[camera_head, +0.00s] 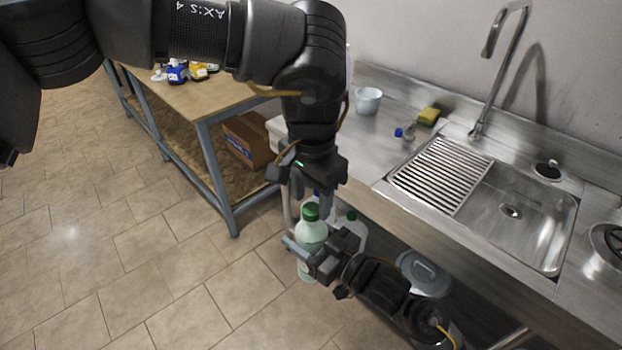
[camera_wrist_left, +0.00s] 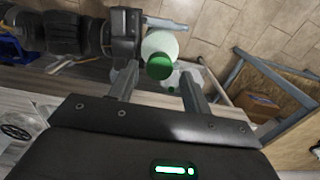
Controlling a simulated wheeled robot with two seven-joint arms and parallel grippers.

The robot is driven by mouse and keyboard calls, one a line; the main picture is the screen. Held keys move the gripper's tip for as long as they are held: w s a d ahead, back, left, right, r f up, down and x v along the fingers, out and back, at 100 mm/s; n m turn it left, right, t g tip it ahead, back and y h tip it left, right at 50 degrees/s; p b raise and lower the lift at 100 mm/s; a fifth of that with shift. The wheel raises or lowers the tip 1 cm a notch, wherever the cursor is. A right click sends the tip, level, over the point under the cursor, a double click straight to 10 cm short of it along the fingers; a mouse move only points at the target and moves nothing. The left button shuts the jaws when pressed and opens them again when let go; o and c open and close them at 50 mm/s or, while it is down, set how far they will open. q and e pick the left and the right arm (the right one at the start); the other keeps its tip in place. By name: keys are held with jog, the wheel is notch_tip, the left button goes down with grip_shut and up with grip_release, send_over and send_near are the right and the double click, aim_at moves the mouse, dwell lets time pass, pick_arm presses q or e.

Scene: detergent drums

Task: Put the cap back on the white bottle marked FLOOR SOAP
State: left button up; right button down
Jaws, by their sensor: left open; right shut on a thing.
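A pale whitish bottle (camera_head: 311,236) with a green cap (camera_head: 311,212) on its top stands upright below the counter edge; I cannot read its label. My right gripper (camera_head: 308,254) is shut around the bottle's body. My left gripper (camera_head: 311,200) points down just above the cap, its fingers open. In the left wrist view the green cap (camera_wrist_left: 159,67) and the bottle (camera_wrist_left: 160,43) show between and beyond the two open fingers, the cap facing the camera. I cannot tell how tightly the cap sits.
Another clear bottle with a green cap (camera_head: 350,216) stands close behind. The steel counter has a sink (camera_head: 511,212), a white cup (camera_head: 368,100), a yellow sponge (camera_head: 429,116) and a small blue-capped bottle (camera_head: 404,132). A wooden table (camera_head: 215,98) at left holds several small bottles. A metal pot (camera_head: 424,273) sits below the counter.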

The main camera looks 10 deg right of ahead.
pick_arm(q)
jog(key=shift+f, duration=0.95)
